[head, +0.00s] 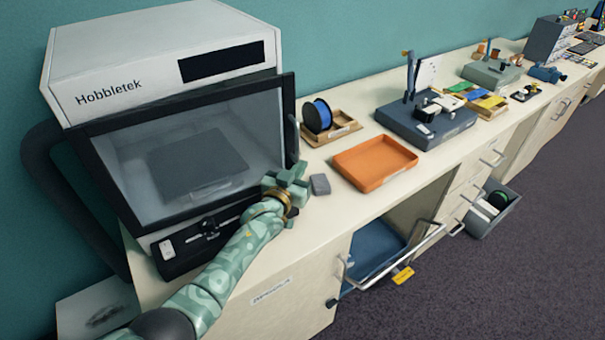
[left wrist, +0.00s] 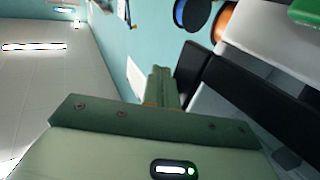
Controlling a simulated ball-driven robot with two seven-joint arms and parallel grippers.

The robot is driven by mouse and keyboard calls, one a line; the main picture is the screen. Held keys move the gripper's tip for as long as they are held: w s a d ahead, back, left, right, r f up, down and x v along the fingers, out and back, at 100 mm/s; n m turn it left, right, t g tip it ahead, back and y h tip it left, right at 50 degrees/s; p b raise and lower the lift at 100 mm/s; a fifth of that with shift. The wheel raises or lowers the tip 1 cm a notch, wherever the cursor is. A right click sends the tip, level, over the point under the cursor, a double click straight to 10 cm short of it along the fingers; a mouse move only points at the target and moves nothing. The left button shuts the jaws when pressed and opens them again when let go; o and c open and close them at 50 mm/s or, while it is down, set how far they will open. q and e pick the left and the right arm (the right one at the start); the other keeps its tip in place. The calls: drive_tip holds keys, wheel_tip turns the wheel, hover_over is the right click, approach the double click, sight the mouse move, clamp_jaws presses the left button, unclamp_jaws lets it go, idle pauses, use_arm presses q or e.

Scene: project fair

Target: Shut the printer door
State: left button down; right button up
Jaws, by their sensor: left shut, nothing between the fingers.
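The white printer (head: 150,50), marked "Hobbletek", stands at the left end of the counter. Its door (head: 190,165) is a clear pane in a black frame, with a dark handle (head: 292,140) on the right edge. The frame's right edge stands out past the body, so the door looks slightly ajar; the exact gap is hard to tell. My left gripper (head: 290,180) is shut and empty at the door's lower right corner. In the left wrist view its fingers (left wrist: 163,86) are together beside black bars and white panels of the printer. Contact is unclear. My right gripper is out of view.
A small grey block (head: 320,184) lies just right of my left gripper. A blue spool (head: 317,115) in a wooden holder and an orange tray (head: 375,162) are farther right. A teal wall is behind.

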use_arm(q)
drive_tip(key=w+a+b, duration=0.1)
drive_tip(key=w+a, duration=0.1)
drive_tip(key=w, duration=0.1)
drive_tip(key=shift+r+b, duration=0.1)
drive_tip(key=shift+b, duration=0.25)
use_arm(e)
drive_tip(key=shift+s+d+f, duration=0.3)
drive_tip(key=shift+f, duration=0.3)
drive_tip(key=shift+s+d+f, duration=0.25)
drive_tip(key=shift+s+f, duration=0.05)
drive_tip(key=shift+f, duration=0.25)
use_arm(q)
drive_tip(key=shift+d, duration=0.1)
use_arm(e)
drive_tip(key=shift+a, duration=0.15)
